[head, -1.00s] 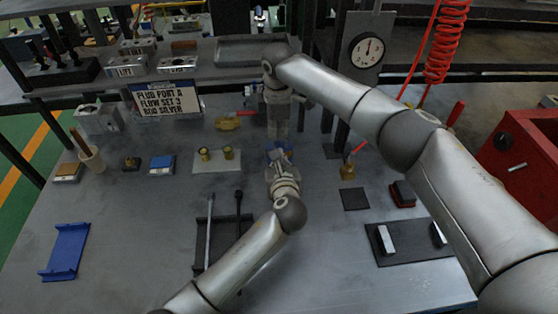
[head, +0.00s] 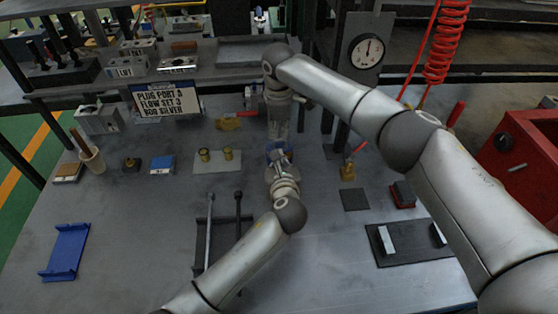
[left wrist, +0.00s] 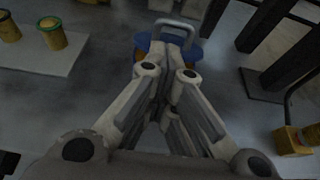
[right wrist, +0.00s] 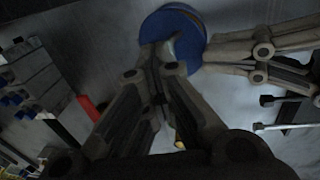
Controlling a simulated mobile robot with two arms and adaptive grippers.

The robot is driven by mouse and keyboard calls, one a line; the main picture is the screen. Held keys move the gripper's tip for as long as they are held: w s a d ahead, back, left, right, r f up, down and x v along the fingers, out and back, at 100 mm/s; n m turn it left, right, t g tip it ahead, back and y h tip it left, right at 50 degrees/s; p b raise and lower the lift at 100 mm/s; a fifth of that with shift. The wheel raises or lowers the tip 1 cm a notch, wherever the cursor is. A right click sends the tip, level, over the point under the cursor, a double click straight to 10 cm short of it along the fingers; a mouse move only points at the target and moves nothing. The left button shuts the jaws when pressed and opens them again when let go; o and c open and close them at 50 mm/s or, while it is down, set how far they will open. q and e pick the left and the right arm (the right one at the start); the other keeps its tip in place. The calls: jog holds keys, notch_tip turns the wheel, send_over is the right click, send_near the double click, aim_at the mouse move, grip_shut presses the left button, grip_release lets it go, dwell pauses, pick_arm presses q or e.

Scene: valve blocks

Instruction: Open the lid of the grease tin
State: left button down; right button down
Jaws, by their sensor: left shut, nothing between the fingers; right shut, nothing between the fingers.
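The grease tin, round with a blue lid (head: 270,156), stands on the bench between my two grippers and is partly hidden by them. The lid shows as a blue disc in the right wrist view (right wrist: 185,22), with a pale grey handle on it. In the left wrist view the blue lid (left wrist: 143,44) lies behind my fingertips, with a grey loop handle (left wrist: 175,22). My left gripper (head: 277,158) is shut and empty, its tips at the lid's near side. My right gripper (head: 279,140) is shut and empty, pointing down at the far side. Contact is unclear.
Beside the tin, a brass fitting with a red lever (head: 347,172) stands to the right, and a pale plate with two brass plugs (head: 215,163) to the left. A dark tray with long tools (head: 217,245) lies near my left forearm.

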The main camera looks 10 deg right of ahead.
pick_arm(q)
jog(key=shift+w+a+f, duration=0.1)
jog(key=shift+a, duration=0.1)
pick_arm(e)
jog(key=c, duration=1.6)
grip_release()
